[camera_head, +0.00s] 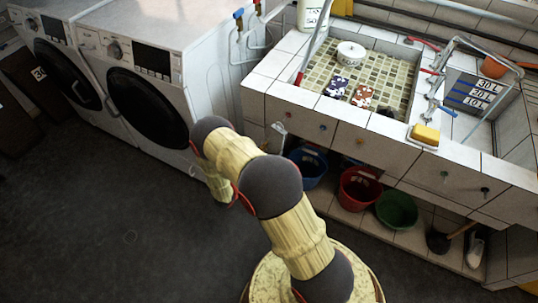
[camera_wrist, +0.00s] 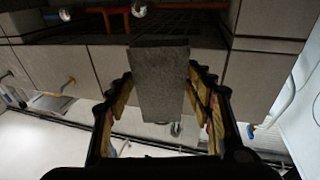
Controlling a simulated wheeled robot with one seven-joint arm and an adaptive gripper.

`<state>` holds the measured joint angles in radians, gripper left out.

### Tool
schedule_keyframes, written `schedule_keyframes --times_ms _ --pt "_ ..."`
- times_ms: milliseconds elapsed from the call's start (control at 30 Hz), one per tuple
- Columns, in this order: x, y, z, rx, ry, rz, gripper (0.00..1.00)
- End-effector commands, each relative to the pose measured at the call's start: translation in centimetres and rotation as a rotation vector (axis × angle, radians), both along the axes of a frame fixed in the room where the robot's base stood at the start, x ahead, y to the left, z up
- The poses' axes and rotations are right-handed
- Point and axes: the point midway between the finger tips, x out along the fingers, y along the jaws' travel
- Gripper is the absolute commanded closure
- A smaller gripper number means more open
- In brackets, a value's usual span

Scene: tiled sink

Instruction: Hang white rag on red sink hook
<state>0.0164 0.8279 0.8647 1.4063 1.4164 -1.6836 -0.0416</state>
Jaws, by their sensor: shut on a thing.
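In the wrist view my gripper (camera_wrist: 160,76) has its two fingers on either side of a flat grey, cloth-like piece (camera_wrist: 160,100), which looks like the rag in shade. It stands out beyond the fingertips against a tiled front. In the head view my gripper and the rag are hidden behind my arm. Small knobs or hooks line the tiled sink front: a bluish one (camera_head: 322,127), an orange-red one (camera_head: 360,140), a green one (camera_head: 444,175) and a dark one (camera_head: 485,190). A small whitish thing (camera_head: 280,127) is at the left end; I cannot tell what it is.
The tiled sink (camera_head: 262,83) holds a white pot (camera_head: 350,53) and patterned cloths (camera_head: 362,95). A yellow sponge (camera_head: 425,134) sits on its front edge. Blue (camera_head: 308,168), red (camera_head: 358,188) and green (camera_head: 397,209) buckets stand below. Washing machines (camera_head: 140,85) stand left; floor before them is clear.

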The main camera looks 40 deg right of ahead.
Motion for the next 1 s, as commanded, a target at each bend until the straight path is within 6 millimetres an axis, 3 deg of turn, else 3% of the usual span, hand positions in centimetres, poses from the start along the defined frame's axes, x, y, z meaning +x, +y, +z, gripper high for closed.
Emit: schedule_keyframes --times_ms 1000 --pt "1.7 -4.2 -1.3 -0.001 0.0 0.0 0.77"
